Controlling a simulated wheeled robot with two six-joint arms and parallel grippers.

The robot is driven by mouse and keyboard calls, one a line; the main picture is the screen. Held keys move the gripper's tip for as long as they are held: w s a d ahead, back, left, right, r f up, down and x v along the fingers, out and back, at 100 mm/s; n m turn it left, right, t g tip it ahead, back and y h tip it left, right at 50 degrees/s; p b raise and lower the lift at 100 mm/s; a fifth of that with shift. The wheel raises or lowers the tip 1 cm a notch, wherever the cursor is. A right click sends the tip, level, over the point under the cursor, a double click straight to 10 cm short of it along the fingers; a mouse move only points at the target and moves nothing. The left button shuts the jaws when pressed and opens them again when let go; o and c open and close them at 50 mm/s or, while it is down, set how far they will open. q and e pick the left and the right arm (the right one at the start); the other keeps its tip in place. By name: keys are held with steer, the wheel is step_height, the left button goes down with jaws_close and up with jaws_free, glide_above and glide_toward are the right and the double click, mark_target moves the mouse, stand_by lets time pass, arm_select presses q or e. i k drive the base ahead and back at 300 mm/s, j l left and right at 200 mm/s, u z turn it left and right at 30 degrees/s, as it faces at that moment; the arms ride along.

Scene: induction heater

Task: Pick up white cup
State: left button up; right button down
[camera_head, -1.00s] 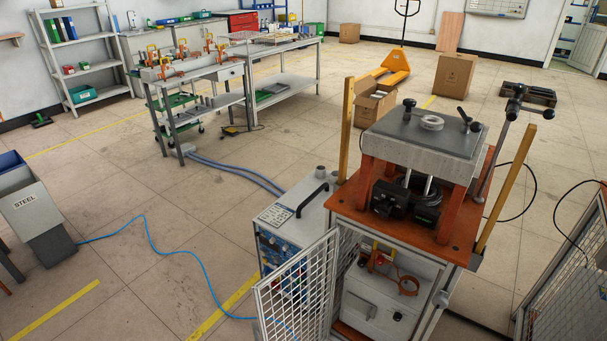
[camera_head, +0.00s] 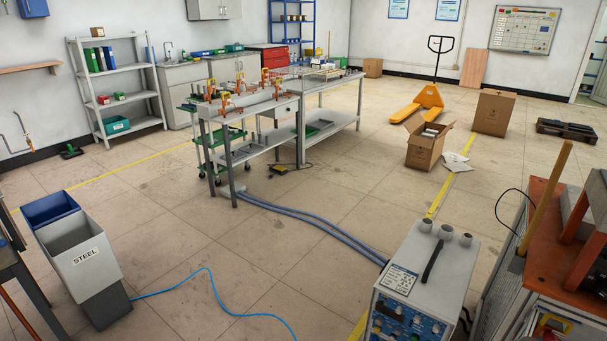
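I cannot make out a white cup anywhere in the head view. The grey workbench (camera_head: 252,112) with orange clamps stands in the middle distance, and small items on it are too small to tell apart. A second grey table (camera_head: 345,82) behind it holds a wire rack and other small things. Neither of my grippers is in view.
A grey control unit (camera_head: 425,265) and an orange-topped machine (camera_head: 545,235) stand at the near right. The STEEL bin (camera_head: 84,258) is at the left. Blue-grey hoses (camera_head: 320,222) and a blue cable (camera_head: 215,290) cross otherwise open floor. An open cardboard box (camera_head: 425,150) stands farther back.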

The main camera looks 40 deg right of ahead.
mark_target(467, 240)
steer(key=i+z, duration=0.3)
steer(key=i, duration=0.35)
steer(key=i+z, duration=0.25)
steer(key=i, duration=0.35)
steer(key=i+j+z, duration=0.3)
steer(key=i, duration=0.35)
steer(key=i+z, duration=0.75)
steer(key=z, duration=0.15)
steer(key=i+j+z, duration=0.3)
steer(key=z, duration=0.15)
steer(key=i+j+z, duration=0.35)
steer(key=z, duration=0.15)
